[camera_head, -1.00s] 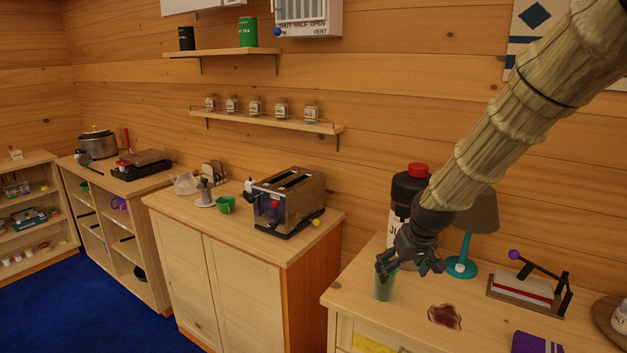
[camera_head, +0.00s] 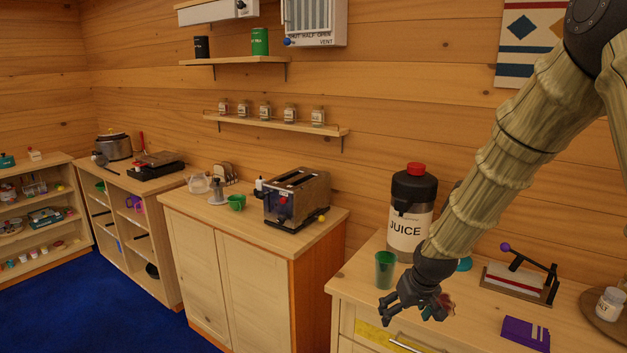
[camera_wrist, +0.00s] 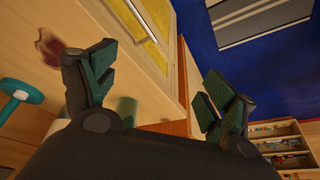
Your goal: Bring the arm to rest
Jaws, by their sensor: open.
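My gripper (camera_head: 412,311) is open and empty in the head view, held over the front part of the right-hand counter. In the wrist view its two fingers (camera_wrist: 152,85) stand wide apart with nothing between them. A green cup (camera_head: 385,269) stands upright on the counter, just behind and left of the gripper and apart from it. A green shape, likely the cup (camera_wrist: 127,110), shows beside the left finger in the wrist view. My arm comes down from the upper right and hides part of the counter.
A juice dispenser (camera_head: 410,222) stands behind the cup. A dark red stain (camera_wrist: 50,48) lies on the counter, partly hidden by my gripper in the head view. A press-like device (camera_head: 518,278) and a purple box (camera_head: 525,333) are to the right. Blue floor (camera_head: 95,310) is clear at left.

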